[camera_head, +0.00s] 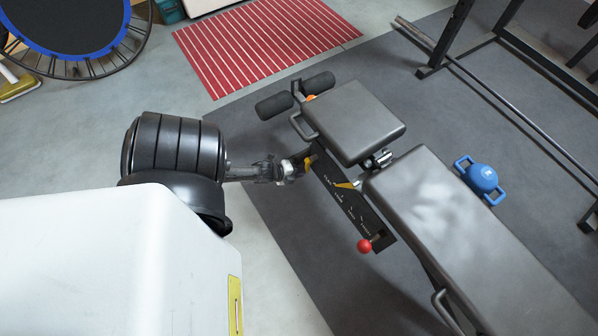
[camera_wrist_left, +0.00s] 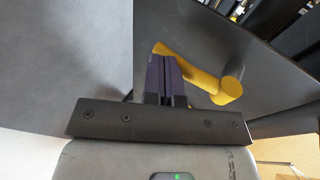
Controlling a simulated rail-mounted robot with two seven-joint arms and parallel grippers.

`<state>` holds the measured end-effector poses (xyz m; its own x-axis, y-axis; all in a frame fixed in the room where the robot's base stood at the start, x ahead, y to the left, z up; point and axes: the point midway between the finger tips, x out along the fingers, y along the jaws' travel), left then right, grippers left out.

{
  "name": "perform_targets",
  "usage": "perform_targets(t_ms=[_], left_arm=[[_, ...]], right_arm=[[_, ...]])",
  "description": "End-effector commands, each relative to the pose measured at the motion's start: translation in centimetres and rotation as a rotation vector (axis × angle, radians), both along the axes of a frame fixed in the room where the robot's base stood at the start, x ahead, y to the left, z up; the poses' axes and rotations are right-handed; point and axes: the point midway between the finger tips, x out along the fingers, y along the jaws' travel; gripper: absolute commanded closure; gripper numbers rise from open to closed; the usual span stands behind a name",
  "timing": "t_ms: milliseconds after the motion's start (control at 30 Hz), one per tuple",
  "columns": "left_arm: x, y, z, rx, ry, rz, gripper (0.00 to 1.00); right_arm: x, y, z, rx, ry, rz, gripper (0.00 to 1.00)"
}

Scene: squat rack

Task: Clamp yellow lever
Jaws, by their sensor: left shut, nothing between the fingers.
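The left gripper also shows in the head view (camera_head: 301,164), left of the plate. My right gripper is not in view.
The grey bench has a seat pad (camera_head: 355,120) and a long back pad (camera_head: 450,225).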

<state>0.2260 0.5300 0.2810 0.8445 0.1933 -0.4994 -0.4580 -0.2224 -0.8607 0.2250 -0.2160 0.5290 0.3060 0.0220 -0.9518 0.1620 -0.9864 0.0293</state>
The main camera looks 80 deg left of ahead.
Motion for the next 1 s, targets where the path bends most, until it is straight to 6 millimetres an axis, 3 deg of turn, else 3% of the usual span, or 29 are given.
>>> perform_targets(t_ms=[633, 867, 1000], left_arm=[[-0.4, -0.2, 1.7, 0.0, 0.0, -0.002, 1.0], [-3.3, -1.7, 1.6, -0.001, 0.003, -0.017, 1.0], [-6.2, -2.4, 1.8, -0.001, 0.003, -0.016, 1.0]], right_arm=[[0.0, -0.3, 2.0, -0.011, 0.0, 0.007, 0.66], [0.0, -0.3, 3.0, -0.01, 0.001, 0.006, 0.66], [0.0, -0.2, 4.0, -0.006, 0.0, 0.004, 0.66]])
